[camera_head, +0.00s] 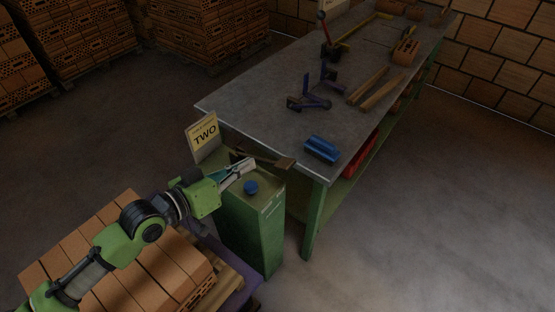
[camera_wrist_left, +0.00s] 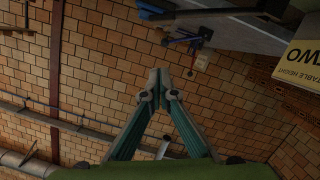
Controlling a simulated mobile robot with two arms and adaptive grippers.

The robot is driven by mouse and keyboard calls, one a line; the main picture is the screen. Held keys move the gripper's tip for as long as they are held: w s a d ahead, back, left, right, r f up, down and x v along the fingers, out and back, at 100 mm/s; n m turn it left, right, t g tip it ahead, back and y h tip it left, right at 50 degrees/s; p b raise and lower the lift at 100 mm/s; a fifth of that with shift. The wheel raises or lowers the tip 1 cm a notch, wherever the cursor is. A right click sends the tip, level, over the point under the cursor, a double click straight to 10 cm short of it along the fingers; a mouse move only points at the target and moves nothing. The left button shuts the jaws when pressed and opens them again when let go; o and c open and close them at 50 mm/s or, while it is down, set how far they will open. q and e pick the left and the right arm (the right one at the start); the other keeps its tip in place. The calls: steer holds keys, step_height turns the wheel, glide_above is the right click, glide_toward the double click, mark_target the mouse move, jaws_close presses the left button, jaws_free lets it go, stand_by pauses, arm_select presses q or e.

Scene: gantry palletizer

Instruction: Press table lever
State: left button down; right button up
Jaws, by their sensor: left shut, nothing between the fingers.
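A lever with a flat brown end (camera_head: 285,163) sticks out above the green cabinet (camera_head: 252,232) at the table's near end, just right of the yellow "TWO" sign (camera_head: 204,131). My left gripper (camera_head: 250,163) is shut and empty. Its fingertips are just left of the brown end in the head view; whether they touch the lever cannot be told. A blue knob (camera_head: 251,187) sits on the cabinet top below the fingers. In the left wrist view the closed fingertips (camera_wrist_left: 160,74) show with nothing between them, and the sign (camera_wrist_left: 298,64) reads "TABLE HEIGHT". My right gripper is not in view.
The grey workbench (camera_head: 245,97) holds a blue brush-like block (camera_head: 322,149), blue clamps (camera_head: 309,103), wooden strips and a red-knobbed lever (camera_head: 322,30). Stacked bricks (camera_head: 168,264) lie under my left arm. Brick pallets stand at the back. The floor on the right is clear.

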arm_select(q)
steer(key=p, duration=0.1)
glide_above(278, 163)
steer(key=v, duration=0.2)
step_height(278, 163, down, 3)
steer(key=f, duration=0.2)
steer(key=d+f, duration=0.1)
steer(key=shift+s+d+f, duration=0.1)
steer(key=shift+s+f, duration=0.2)
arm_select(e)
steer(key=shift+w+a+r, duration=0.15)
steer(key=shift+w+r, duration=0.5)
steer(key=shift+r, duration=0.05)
